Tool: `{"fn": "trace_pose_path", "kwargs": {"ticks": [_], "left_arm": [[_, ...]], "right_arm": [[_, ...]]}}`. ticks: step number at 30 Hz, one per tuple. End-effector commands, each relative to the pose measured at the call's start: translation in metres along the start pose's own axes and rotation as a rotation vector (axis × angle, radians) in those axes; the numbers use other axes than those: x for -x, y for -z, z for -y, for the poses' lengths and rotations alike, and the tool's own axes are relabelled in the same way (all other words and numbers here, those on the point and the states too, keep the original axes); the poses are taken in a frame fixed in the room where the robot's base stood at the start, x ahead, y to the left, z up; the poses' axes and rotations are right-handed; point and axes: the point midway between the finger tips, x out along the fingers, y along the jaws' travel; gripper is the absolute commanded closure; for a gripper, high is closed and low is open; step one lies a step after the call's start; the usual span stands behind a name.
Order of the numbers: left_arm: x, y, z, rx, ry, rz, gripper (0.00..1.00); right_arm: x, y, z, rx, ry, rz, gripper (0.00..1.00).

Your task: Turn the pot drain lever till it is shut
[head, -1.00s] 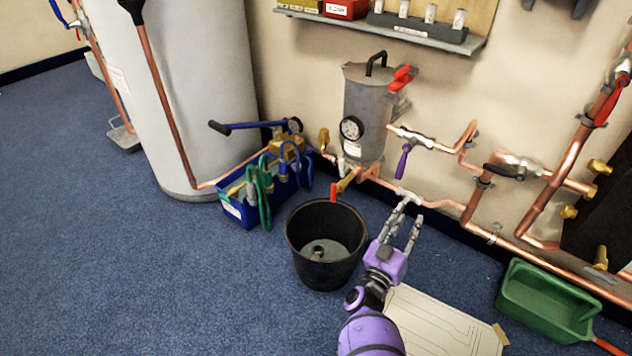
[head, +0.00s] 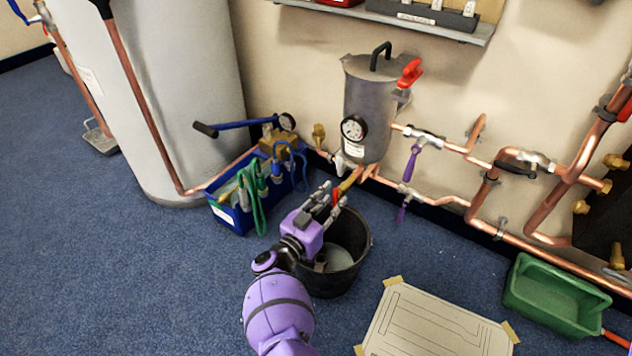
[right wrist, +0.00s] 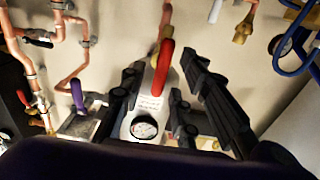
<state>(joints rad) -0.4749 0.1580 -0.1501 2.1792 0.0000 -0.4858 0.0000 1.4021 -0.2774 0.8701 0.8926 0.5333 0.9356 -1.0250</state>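The pot (head: 372,100) is a grey cylinder on the wall pipework with a black-handled lid and a round gauge (head: 354,128). Its drain valve (head: 349,181) is brass, low at the pot's foot, above the black bucket (head: 360,252). The red drain lever (head: 336,196) shows between the fingertips of my purple right gripper (head: 327,197). In the right wrist view the red lever (right wrist: 163,68) stands between the two spread dark fingers (right wrist: 168,85), with a gap on each side. The gauge also shows there (right wrist: 145,127). My left gripper is out of view.
A blue crate (head: 233,217) with a pump and hoses stands left of the bucket. Purple-handled valves (head: 413,160) sit on copper pipes to the right. A taped sheet (head: 430,325) and a green tray (head: 553,300) lie on the floor. The left floor is clear.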

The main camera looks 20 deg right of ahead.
Motion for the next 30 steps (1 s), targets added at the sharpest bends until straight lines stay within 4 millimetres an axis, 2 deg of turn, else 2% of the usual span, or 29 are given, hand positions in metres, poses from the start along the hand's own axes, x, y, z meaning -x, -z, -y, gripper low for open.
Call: {"fn": "trace_pose_path", "kwargs": {"ticks": [6,10,17,30], "left_arm": [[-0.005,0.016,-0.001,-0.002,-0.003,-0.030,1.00],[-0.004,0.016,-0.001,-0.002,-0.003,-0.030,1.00],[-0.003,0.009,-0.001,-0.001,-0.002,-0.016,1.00],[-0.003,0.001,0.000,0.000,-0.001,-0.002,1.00]], "right_arm": [[-0.006,0.000,0.000,-0.001,0.000,0.000,0.71],[-0.006,0.001,0.000,-0.001,0.000,0.000,0.71],[-0.006,0.000,0.000,0.000,0.000,0.000,0.99],[-0.006,0.000,-0.001,-0.043,0.000,0.000,1.00]]}}
